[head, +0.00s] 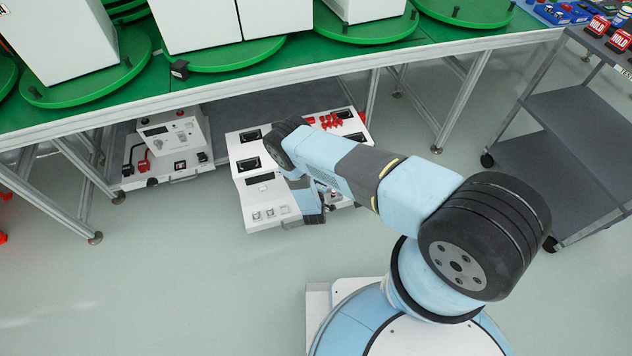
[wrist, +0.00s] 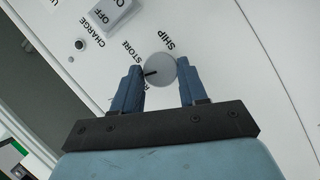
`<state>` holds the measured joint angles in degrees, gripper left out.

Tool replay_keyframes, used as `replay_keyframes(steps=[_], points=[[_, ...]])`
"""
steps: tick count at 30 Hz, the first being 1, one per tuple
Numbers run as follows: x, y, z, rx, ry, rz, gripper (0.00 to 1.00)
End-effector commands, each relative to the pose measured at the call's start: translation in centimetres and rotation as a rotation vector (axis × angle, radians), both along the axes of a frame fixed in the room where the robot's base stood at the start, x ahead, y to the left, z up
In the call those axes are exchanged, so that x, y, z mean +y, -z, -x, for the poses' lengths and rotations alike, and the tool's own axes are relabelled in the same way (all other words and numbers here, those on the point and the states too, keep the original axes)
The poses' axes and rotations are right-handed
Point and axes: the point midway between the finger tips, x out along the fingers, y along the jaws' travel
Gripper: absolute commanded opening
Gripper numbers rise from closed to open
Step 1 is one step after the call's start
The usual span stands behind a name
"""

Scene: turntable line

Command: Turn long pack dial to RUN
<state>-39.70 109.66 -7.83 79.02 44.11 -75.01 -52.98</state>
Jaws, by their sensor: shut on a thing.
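The dial (wrist: 163,66) is a round grey knob with a dark pointer line, on a white panel (wrist: 225,40). Its pointer aims left, between the STORE label and a label starting with R that my finger partly hides. My gripper (wrist: 160,78) has one blue finger on each side of the dial and is shut on it. In the head view the white unit (head: 254,212) sits low by the green-topped table, and my arm hides the dial and most of my gripper.
A CHARGE switch marked OFF (wrist: 108,12) is on the same panel. A smaller grey-white unit (head: 172,134) stands left under the table (head: 300,66). Red connectors (head: 330,120) are at the white unit's back. A dark shelf cart (head: 570,125) stands right. The floor in front is clear.

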Motion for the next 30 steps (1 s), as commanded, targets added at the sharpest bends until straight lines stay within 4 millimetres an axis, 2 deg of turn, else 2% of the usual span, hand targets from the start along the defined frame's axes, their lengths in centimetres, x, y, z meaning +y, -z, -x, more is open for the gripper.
replay_keyframes(steps=[1,15,30], points=[[0.67,0.3,0.17,-0.006,-0.012,0.037,0.12],[0.34,0.78,0.21,-0.119,-0.004,0.435,0.12],[0.14,0.92,0.25,-0.175,-0.001,0.642,0.12]])
